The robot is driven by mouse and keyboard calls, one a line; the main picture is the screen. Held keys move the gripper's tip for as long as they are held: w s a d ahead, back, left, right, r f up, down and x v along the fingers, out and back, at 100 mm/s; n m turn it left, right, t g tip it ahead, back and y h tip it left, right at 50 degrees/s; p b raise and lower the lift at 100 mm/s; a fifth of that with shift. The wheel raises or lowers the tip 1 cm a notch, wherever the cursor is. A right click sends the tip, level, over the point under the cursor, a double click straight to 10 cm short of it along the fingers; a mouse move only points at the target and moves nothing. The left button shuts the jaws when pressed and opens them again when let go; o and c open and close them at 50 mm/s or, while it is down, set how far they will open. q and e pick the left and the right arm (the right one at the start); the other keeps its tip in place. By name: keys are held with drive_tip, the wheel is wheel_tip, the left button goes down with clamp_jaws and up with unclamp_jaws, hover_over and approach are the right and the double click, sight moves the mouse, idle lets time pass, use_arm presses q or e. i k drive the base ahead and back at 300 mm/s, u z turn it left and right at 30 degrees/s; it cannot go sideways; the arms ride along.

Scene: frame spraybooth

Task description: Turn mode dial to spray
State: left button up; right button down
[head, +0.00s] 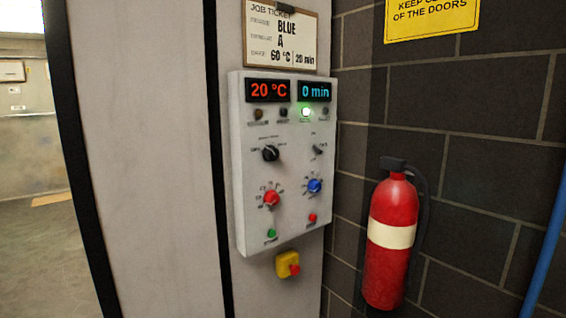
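The control panel (284,225) is a pale box on the booth wall. A black dial (270,153) sits at its upper left, with small labels around it that are too blurred to read, so I cannot tell which is the mode setting it points to. A smaller dark switch (318,150) is to its right. Below are a red knob (271,198) and a blue knob (314,186). The displays read 20 °C (268,90) and 0 min (314,91). Neither of my grippers is in view.
A green button (271,234) and a red button (312,218) sit low on the panel. A yellow box with a red stop button (288,265) is below it. A job ticket (282,35) hangs above. A red fire extinguisher (391,240) is on the dark brick wall at right.

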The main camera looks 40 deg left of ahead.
sight(270, 153)
drive_tip(key=k, duration=1.25)
drive_tip(key=z, duration=0.45)
drive_tip(key=i, duration=0.55)
drive_tip(key=z, duration=0.5)
drive_tip(key=i, duration=0.8)
drive_tip(key=u, duration=0.75)
drive_tip(key=i, duration=0.9)
drive_tip(key=u, duration=0.85)
